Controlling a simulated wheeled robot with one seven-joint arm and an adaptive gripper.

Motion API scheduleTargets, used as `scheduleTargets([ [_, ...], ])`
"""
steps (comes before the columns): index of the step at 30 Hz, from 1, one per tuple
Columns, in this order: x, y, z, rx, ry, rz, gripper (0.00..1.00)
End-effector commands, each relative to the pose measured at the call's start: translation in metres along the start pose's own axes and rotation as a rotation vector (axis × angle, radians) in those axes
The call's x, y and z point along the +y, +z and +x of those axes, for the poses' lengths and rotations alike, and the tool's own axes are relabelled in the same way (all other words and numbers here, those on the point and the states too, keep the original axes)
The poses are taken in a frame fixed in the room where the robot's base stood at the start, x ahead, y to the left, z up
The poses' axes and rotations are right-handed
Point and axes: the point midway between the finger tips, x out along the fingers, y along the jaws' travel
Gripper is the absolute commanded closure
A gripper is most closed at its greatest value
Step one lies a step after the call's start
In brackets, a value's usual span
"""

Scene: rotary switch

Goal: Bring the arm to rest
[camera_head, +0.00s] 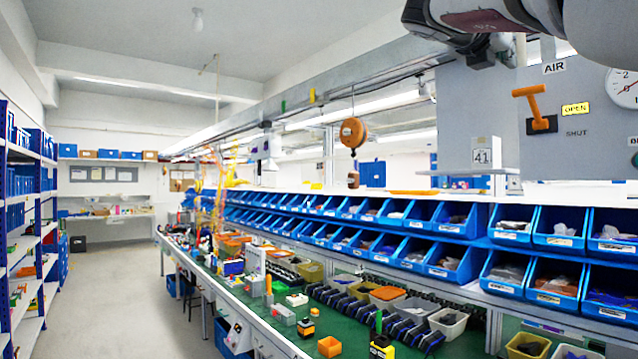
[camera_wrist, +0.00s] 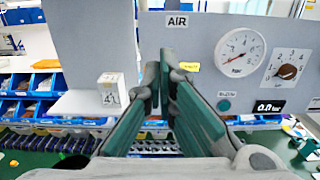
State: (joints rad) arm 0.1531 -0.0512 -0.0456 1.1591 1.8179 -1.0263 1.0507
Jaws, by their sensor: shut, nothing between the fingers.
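My gripper (camera_wrist: 164,62) shows in the wrist view with its two green-grey fingers close together and nothing between them. A rotary switch (camera_wrist: 288,72) with a brown knob and a numbered dial is to the right of the gauge. In the head view, part of my arm crosses the top right, above the panel (camera_head: 590,150). An orange lever handle (camera_head: 532,103) there stands beside a yellow OPEN label. The wrist view hides this lever behind my fingers.
A white box marked 41 (camera_head: 486,153) stands left of the panel. Blue bins (camera_head: 460,220) line the bench below. A green bench top (camera_head: 350,325) holds small parts and tubs. The aisle floor (camera_head: 130,290) on the left is clear.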

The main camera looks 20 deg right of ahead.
Motion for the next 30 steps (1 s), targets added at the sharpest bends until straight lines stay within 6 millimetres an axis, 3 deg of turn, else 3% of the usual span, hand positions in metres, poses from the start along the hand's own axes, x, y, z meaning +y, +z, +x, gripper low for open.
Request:
scheduleTargets([
  [5,0.003,0.005,-0.003,-0.035,0.021,-0.047,1.0],
  [8,0.014,0.017,-0.014,-0.138,0.085,-0.187,1.0],
  [11,0.038,0.027,-0.039,-0.307,0.193,-0.432,1.0],
  [14,0.072,0.019,-0.079,-0.502,0.325,-0.731,1.0],
  [17,0.104,-0.012,-0.127,-0.698,0.463,-1.039,1.0],
  [22,0.134,-0.099,-0.201,-0.979,0.684,-1.484,1.0],
  [26,0.133,-0.176,-0.247,-1.165,0.843,-1.767,1.0],
  [30,0.112,-0.262,-0.287,-1.35,1.018,-2.038,1.0],
])
